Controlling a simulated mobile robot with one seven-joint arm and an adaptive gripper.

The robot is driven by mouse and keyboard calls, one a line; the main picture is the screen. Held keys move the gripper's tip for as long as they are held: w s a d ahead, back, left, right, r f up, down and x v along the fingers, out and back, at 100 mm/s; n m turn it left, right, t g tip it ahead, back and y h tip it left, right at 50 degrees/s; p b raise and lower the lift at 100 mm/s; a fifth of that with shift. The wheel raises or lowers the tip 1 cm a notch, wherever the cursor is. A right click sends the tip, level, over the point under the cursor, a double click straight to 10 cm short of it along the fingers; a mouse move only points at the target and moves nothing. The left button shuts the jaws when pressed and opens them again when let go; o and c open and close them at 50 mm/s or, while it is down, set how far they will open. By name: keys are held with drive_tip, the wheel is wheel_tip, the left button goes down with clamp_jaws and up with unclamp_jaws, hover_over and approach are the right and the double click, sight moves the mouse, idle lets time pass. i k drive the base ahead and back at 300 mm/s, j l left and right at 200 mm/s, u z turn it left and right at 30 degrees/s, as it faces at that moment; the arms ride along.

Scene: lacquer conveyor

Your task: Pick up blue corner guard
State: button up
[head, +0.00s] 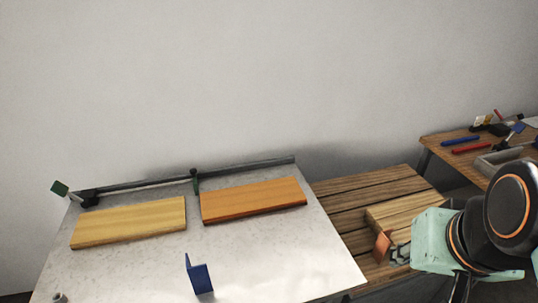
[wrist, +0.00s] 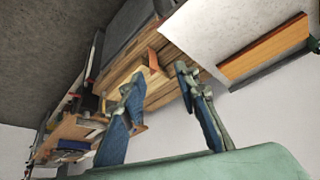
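The blue corner guard (head: 198,275) stands upright on the pale table (head: 120,270), near its front middle in the head view. I cannot make it out in the wrist view. My gripper (head: 398,255) is far to the right of it, over the slatted wooden surface. In the wrist view my gripper (wrist: 158,88) shows its two fingers spread apart with no blue guard between them.
A yellow board (head: 130,223) and an orange board (head: 253,200) lie along the table's back rail (head: 240,168). An orange corner piece (head: 382,246) is at a wooden block (head: 400,216) beside my gripper. A cluttered bench (head: 440,142) stands far right.

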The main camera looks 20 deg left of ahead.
sight(200, 277)
drive_tip(key=u, duration=1.85)
drive_tip(key=j+z, duration=0.2)
drive_tip(key=j, duration=0.75)
drive_tip(key=i, duration=0.05)
